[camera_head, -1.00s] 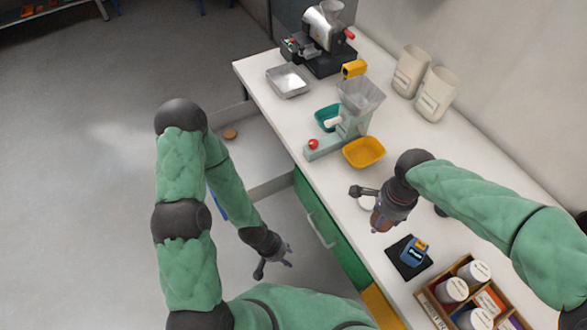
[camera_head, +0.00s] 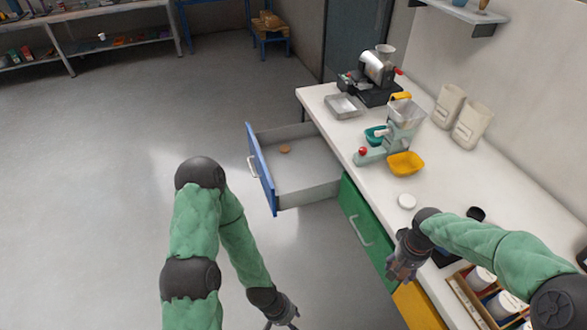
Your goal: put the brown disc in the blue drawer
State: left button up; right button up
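The blue drawer (camera_head: 261,172) is pulled out from the left side of the counter, with its blue front and handle facing left. The brown disc (camera_head: 285,149) lies flat on the drawer's grey floor, towards the far end. My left gripper (camera_head: 282,323) is at the bottom edge of the view, well short of the drawer, fingers spread and nothing visible between them; its tips are partly cut off. My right gripper (camera_head: 399,272) hangs by the counter's front edge, near the green drawer; its fingers are too unclear to read. Neither gripper touches the disc or drawer.
A green drawer (camera_head: 366,228) and a yellow one (camera_head: 418,306) are closed. Floor left of the drawer is clear.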

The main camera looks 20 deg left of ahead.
aim_at(307, 166)
jog(key=i+j+u, duration=0.25)
jog(key=u, duration=0.2)
jog(key=i+j+u, duration=0.1)
jog(key=i+u, duration=0.45)
jog(key=i, duration=1.3)
